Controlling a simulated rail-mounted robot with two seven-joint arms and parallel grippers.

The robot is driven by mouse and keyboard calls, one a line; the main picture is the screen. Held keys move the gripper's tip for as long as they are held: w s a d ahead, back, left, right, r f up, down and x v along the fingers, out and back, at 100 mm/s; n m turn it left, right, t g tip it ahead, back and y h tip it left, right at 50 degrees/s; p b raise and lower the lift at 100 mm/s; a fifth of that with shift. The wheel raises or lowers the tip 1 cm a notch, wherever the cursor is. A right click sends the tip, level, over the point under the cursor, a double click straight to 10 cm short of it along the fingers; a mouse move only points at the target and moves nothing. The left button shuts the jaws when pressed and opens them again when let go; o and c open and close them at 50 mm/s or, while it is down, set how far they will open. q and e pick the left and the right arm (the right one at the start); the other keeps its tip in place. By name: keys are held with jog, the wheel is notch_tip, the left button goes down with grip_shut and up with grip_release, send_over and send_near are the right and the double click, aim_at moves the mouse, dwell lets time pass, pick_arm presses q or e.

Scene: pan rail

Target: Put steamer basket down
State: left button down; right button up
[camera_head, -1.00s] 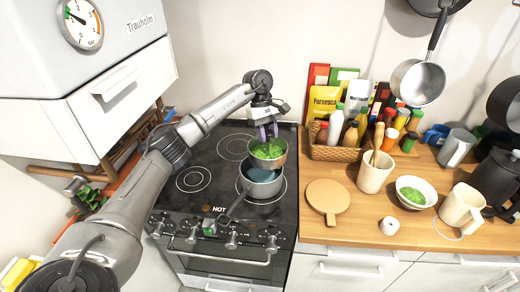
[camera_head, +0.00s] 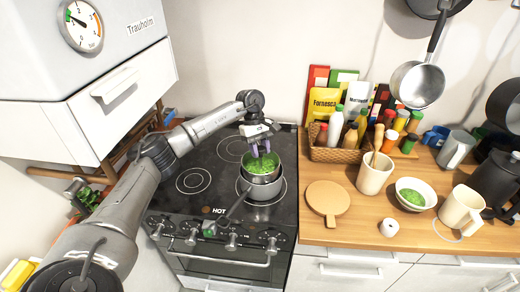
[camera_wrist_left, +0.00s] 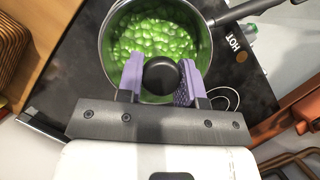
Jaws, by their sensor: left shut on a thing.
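The steamer basket (camera_head: 249,170), a metal basket full of green peas, sits at the mouth of the saucepan (camera_head: 258,194) on the hob, lined up with it and looking level. Whether it rests fully on the pan's rim I cannot tell. My left gripper (camera_head: 261,150) is above the basket's far side, its purple fingers shut on the basket's dark round knob. In the left wrist view the fingers (camera_wrist_left: 161,82) stand on either side of the knob (camera_wrist_left: 161,74), with the peas beyond. The basket hides the pan's inside. My right gripper is not in view.
The black hob (camera_head: 200,160) has free room left of the pan. The pan's handle (camera_head: 229,213) points to the front left. The wooden counter (camera_head: 345,232) at right holds a round board (camera_head: 327,198), a cream mug (camera_head: 374,173) and a bowl of green food (camera_head: 428,187).

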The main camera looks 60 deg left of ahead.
pick_arm(q)
jog(key=c, duration=0.8)
grip_release()
jog(key=shift+o, duration=0.2)
jog(key=v, duration=1.2)
jog(key=shift+p, duration=0.45)
jog(key=shift+w, duration=0.1)
